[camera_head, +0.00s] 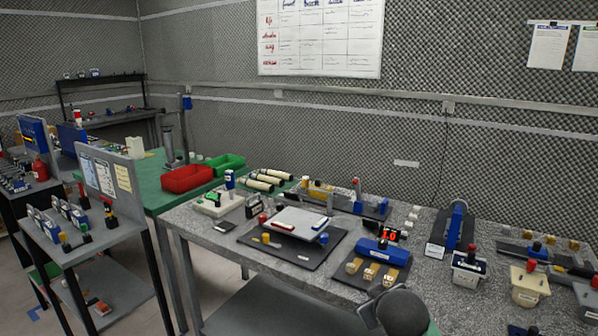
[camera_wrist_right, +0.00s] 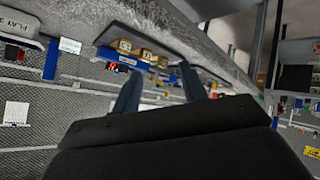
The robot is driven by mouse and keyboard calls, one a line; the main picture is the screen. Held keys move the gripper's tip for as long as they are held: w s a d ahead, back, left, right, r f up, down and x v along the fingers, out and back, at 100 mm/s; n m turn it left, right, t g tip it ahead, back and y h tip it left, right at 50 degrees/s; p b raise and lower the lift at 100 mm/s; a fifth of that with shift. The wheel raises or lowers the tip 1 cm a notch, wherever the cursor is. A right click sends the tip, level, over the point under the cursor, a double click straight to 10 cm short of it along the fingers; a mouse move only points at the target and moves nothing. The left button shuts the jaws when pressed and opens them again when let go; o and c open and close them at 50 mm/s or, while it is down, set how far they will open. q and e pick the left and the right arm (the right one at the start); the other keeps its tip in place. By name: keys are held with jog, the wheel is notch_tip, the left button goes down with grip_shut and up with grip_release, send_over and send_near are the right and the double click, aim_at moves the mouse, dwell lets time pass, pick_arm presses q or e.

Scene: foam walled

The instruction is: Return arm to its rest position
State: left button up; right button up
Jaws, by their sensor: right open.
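My right gripper (camera_wrist_right: 160,84) shows in the right wrist view with its two dark fingers apart and nothing between them. The wrist picture is strongly tilted; the fingers point toward the bench front, with gold blocks (camera_wrist_right: 146,54) and a blue device beyond them. In the head view a dark rounded part of my arm (camera_head: 403,312) shows at the bottom edge, in front of the bench; no fingers can be made out there. My left gripper is in neither view.
A grey speckled bench (camera_head: 190,222) carries a blue device (camera_head: 382,253) with a red display, a dark mat with a white plate (camera_head: 297,222), and several instruments. Red (camera_head: 187,179) and green bins stand on a green table. A grey cart (camera_head: 110,235) stands left.

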jog(key=s+a+f+m+g+y, duration=0.1)
jog(key=s+f+g, duration=0.3)
jog(key=s+f, duration=1)
jog(key=s+a+f+m+g+y, duration=0.1)
jog(key=s+a+f+m+g, duration=0.1)
jog(key=s+f, duration=1.2)
jog(key=s+a+g, duration=0.1)
jog(key=s+g, duration=0.1)
jog(key=s, duration=0.5)
jog(key=shift+f+p, duration=0.15)
jog(key=shift+p, duration=0.2)
jog(key=shift+s, duration=0.1)
